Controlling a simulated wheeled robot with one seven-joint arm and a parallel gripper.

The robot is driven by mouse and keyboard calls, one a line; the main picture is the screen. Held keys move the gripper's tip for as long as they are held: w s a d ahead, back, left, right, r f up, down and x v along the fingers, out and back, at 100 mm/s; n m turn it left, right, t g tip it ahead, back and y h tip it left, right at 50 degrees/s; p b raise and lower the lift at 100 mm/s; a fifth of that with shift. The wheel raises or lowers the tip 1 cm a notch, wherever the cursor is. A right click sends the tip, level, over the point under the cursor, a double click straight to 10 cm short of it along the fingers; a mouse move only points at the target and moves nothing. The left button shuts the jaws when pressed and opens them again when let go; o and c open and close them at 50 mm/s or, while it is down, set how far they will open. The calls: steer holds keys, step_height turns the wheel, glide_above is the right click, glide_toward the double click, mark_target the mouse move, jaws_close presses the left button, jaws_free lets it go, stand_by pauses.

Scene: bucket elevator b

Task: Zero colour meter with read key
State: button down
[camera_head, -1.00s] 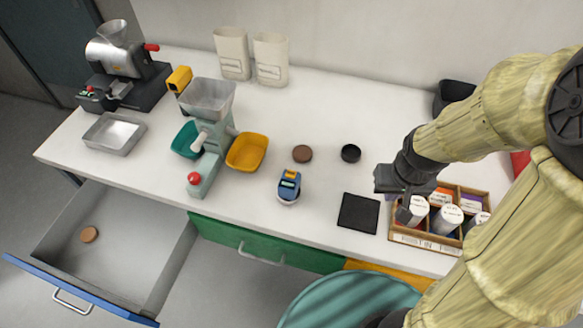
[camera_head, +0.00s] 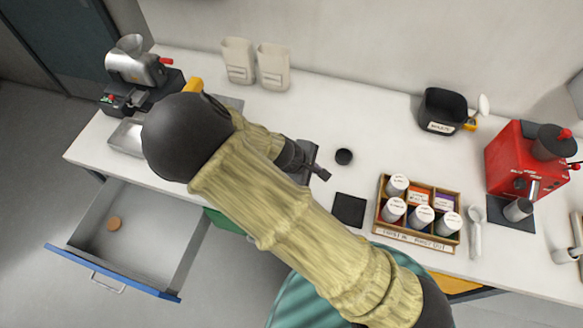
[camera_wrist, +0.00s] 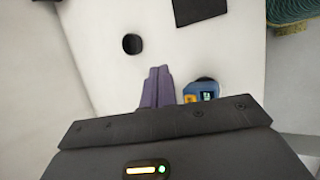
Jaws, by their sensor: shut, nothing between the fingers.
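The colour meter (camera_wrist: 200,91) is a small blue and yellow device with a lit display, standing on the counter. In the wrist view it is just right of my gripper (camera_wrist: 157,72), whose two fingers are together with nothing between them. The read key cannot be made out. In the head view my arm hides the meter, and my gripper (camera_head: 322,174) shows over the counter left of the black square mat. A round black cup or cap (camera_head: 344,157) is just beyond the gripper; it also shows in the wrist view (camera_wrist: 132,44).
The black mat (camera_head: 349,209) and a wooden box (camera_head: 409,238) of labelled jars stand to the right. A black bin (camera_head: 445,110) and red machine (camera_head: 520,160) are farther right. A drawer (camera_head: 140,235) is open at the left front. My arm covers the middle-left counter.

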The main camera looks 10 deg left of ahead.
steer(key=a+r+n+t+p, duration=0.3)
steer(key=a+r+n, duration=0.1)
steer(key=a, duration=0.3)
steer(key=shift+a+n, duration=0.2)
steer(key=shift+n, duration=0.3)
steer(key=shift+f, duration=0.1)
step_height(320, 180, down, 6)
steer(key=b, duration=0.5)
steer(key=shift+f, duration=0.1)
steer(key=shift+f+b, duration=0.95)
steer(key=shift+f, duration=0.3)
steer(key=shift+f, duration=0.4)
